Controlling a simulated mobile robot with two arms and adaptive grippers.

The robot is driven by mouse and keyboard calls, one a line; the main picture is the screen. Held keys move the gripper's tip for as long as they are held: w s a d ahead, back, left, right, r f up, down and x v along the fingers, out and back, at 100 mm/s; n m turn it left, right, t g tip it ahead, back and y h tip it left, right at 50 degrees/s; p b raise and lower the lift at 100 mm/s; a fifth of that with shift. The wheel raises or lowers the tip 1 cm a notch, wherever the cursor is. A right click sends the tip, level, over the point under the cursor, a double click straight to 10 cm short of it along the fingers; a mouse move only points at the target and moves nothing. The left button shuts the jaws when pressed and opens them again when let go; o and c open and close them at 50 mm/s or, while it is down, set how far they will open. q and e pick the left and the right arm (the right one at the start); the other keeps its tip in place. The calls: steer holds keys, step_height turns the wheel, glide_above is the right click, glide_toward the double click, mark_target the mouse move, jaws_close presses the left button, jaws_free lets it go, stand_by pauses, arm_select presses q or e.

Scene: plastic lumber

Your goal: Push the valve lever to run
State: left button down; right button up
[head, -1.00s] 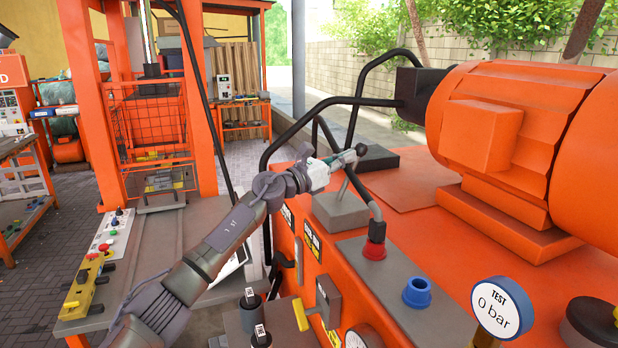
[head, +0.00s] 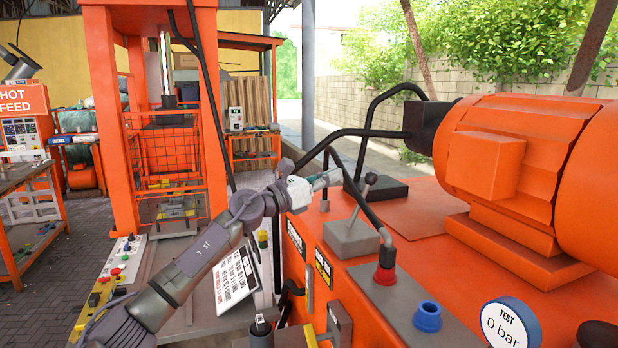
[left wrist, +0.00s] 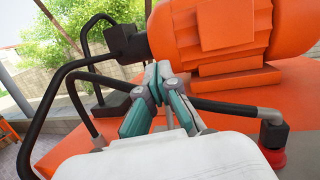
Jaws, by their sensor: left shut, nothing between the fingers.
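A lever with a black ball knob (head: 370,178) stands on a grey block (head: 351,239) on top of the orange machine. Its rod tilts so the knob is up and to the right of its base. My left gripper (head: 335,176) is shut and empty, just left of the knob, with a small gap between them in the head view. My right gripper is not in view.
A black hose runs across behind my left gripper to a red fitting (head: 385,275). A blue fitting (head: 427,317) and a round TEST gauge (head: 510,325) reading 0 bar stand nearer. An orange motor (head: 520,165) fills the right.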

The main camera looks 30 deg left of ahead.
arm_select(q)
steer(key=s+a, duration=0.1)
steer(key=s+a+r+b, duration=0.1)
steer(key=s+a, duration=0.1)
steer(key=shift+s+r, duration=0.2)
stand_by(0.4)
steer(key=shift+s, duration=0.15)
